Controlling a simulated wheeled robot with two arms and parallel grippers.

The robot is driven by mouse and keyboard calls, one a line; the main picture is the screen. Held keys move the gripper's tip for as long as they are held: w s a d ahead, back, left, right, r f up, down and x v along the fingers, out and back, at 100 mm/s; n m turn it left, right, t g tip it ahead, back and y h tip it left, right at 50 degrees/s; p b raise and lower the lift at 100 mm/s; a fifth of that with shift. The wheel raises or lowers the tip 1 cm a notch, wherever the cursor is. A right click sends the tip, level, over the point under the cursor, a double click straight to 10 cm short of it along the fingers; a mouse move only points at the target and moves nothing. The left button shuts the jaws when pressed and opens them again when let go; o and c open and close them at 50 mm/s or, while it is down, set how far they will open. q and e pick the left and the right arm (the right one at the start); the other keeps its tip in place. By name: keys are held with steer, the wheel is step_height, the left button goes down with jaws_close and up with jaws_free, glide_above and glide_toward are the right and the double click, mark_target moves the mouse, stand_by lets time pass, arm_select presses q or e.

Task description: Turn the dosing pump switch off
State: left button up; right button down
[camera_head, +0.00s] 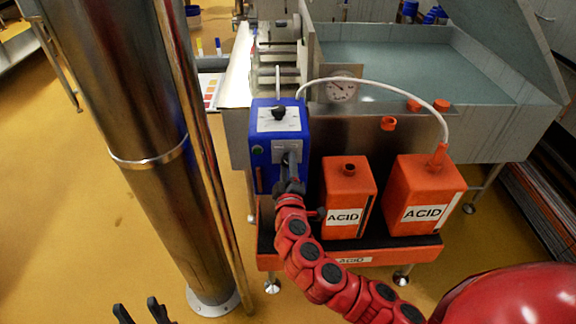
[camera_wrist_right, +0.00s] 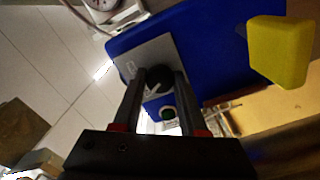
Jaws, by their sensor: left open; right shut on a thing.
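The blue dosing pump (camera_head: 262,178) stands behind the red arm. A black dial (camera_head: 279,113) sits on its upper plate, and a green light (camera_head: 257,150) shows on its front. In the right wrist view a black switch knob (camera_wrist_right: 158,77) on a grey plate sits between the fingertips of my right gripper (camera_wrist_right: 158,80), which is shut on it. In the head view my right gripper (camera_head: 289,172) is at the pump's front and hides most of the switch. My left gripper (camera_head: 136,304) is open and empty at the bottom left, away from the pump.
Two orange acid canisters (camera_head: 350,192) (camera_head: 410,190) stand right of the pump on an orange tray (camera_head: 268,262). A white hose (camera_head: 390,88) arches to the right canister. A steel column (camera_head: 135,160) stands at left. A large vat (camera_head: 400,68) is behind.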

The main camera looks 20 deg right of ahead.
stand_by(0.3)
steer(key=shift+c, duration=2.3)
jaws_free()
steer(key=p+v, duration=0.4)
steer(key=v, duration=1.3)
steer(key=shift+s, duration=0.25)
steer(key=shift+w+a, duration=0.1)
steer(key=shift+a, duration=0.05)
